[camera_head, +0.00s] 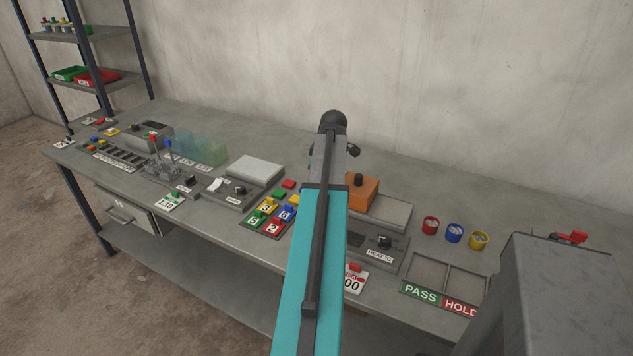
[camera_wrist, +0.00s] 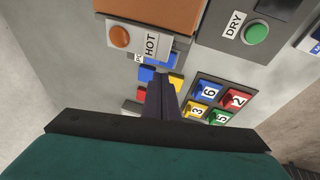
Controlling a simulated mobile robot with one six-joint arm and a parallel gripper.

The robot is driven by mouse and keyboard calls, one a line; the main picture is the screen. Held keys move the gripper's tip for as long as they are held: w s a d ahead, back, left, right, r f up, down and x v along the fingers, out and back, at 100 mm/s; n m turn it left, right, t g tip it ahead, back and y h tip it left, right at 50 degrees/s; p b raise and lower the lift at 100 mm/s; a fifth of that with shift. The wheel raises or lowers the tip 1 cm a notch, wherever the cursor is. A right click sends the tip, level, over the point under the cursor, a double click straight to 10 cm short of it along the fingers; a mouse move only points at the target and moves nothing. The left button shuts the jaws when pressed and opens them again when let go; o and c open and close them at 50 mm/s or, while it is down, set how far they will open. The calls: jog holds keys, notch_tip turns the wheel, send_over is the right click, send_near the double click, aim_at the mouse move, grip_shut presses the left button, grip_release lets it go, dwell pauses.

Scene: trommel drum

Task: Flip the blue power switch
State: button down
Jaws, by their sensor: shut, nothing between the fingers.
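In the wrist view, a blue switch (camera_wrist: 147,74) lies on the bench beside the tips of my gripper (camera_wrist: 160,80). A second blue part (camera_wrist: 168,60) shows just behind it, next to a partly covered label starting with "PO". I cannot tell whether the two blue parts are one switch. My gripper is shut and empty, with its dark fingers close together over this area. I cannot tell whether the fingertips touch the blue part. In the head view, my arm covers this part of the bench, and the gripper and switch are hidden.
An orange box (camera_wrist: 165,14) with a HOT label and orange button stands beyond the fingers. A grey box with a green DRY button (camera_wrist: 256,32) is right of it. Numbered coloured tiles (camera_wrist: 198,115) lie close right. Several cups, including a red cup (camera_head: 430,225), stand farther right.

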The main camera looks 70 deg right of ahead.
jog(key=b+v, duration=0.1)
jog(key=v, duration=0.8)
jog(key=shift+s+r+b, duration=0.25)
jog(key=shift+r+b, duration=0.05)
jog(key=shift+r, duration=0.05)
